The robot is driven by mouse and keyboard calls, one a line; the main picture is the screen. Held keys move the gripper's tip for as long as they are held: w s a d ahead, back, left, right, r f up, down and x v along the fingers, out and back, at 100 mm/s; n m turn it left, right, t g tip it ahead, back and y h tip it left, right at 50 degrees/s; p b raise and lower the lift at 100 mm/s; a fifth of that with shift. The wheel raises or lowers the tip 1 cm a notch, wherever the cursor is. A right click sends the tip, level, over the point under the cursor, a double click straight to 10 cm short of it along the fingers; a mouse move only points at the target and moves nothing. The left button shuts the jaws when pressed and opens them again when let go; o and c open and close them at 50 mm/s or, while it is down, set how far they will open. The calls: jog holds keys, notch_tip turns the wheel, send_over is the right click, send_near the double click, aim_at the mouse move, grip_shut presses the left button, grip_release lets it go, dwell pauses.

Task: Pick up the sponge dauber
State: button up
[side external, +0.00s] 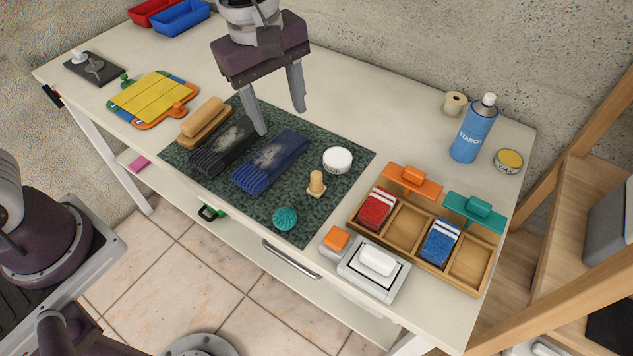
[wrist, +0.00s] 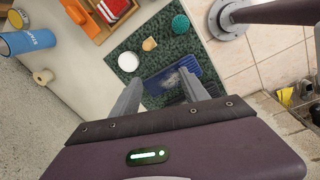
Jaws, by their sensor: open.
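The sponge dauber (side external: 316,183) appears to be the small tan piece with a rounded knob on a pale square base. It stands upright on the dark green speckled mat (side external: 352,185), near the mat's right side. It also shows in the wrist view (wrist: 149,44), beyond my fingertips. My gripper (side external: 281,120) is open and empty, fingers pointing down above the far part of the mat. In the side view it is up and left of the dauber. In the wrist view the blue brush-like block (wrist: 172,80) lies between and below my fingers (wrist: 162,88).
A white round tin (side external: 338,160) and a teal ribbed ball (side external: 285,219) sit near the dauber. Blue (side external: 270,163) and black (side external: 225,148) blocks lie left. A wooden tray (side external: 405,226) with red and blue pieces stands right. A spray can (side external: 474,130) stands at the back right.

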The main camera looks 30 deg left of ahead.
aim_at(317, 174)
jog(key=w+d+f+n, duration=0.1)
jog(key=f, duration=0.2)
jog(key=d+f+n, duration=0.2)
jog(key=f, duration=0.1)
jog(key=w+d+f+n+g, duration=0.1)
jog(key=d+f, duration=0.1)
jog(key=f, duration=0.1)
jog(key=shift+w+f+y, duration=0.3)
jog(key=shift+n, duration=0.3)
notch_tip(317, 174, down, 7)
jog(key=shift+w+f, duration=0.1)
jog(key=shift+w, duration=0.05)
grip_shut()
